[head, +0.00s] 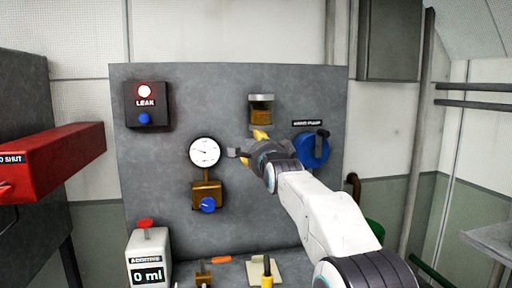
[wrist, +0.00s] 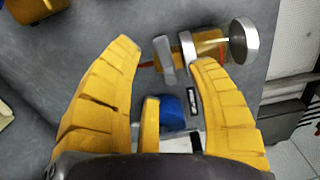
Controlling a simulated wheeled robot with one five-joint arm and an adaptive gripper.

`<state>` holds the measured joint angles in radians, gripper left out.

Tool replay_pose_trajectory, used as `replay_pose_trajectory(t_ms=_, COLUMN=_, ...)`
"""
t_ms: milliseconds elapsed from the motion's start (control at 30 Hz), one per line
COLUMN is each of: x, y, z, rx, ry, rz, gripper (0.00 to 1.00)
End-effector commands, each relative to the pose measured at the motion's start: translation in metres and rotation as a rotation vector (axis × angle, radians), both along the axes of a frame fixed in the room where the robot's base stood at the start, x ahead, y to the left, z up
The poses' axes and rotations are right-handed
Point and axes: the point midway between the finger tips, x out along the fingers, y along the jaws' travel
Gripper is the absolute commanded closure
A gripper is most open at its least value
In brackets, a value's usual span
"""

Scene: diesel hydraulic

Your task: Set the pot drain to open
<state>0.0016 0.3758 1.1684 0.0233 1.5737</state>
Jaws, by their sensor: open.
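The pot (head: 261,110) is an amber bowl with a grey metal cap, mounted on the upper middle of the grey panel. In the wrist view the pot (wrist: 207,43) lies sideways beyond the fingertips, with metal parts at its ends. My gripper (head: 250,143) is just below the pot in the head view.
The blue hand pump (head: 312,149) is close to the right of my gripper. A round gauge (head: 204,152) and a brass valve with a blue knob (head: 207,204) are to the left. The leak box (head: 146,104) has a lit lamp. A red box (head: 50,160) juts out at far left.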

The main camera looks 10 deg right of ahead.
Motion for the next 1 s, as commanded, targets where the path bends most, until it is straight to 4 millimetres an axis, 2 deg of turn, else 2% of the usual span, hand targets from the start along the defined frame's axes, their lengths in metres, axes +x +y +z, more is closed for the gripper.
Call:
replay_pose_trajectory(t_ms=300, x=0.036, y=0.0, z=0.002, rx=-0.002, ry=0.004, rz=0.0, gripper=0.47)
replay_pose_trajectory(t_ms=500, x=0.053, y=0.0, z=0.001, rx=-0.002, ry=0.003, rz=0.0, gripper=0.47)
replay_pose_trajectory(t_ms=700, x=0.062, y=0.0, z=0.0, rx=-0.003, ry=0.004, rz=0.0, gripper=0.47)
replay_pose_trajectory(t_ms=1000, x=0.064, y=0.0, z=0.0, rx=-0.003, ry=0.003, rz=0.0, gripper=0.47)
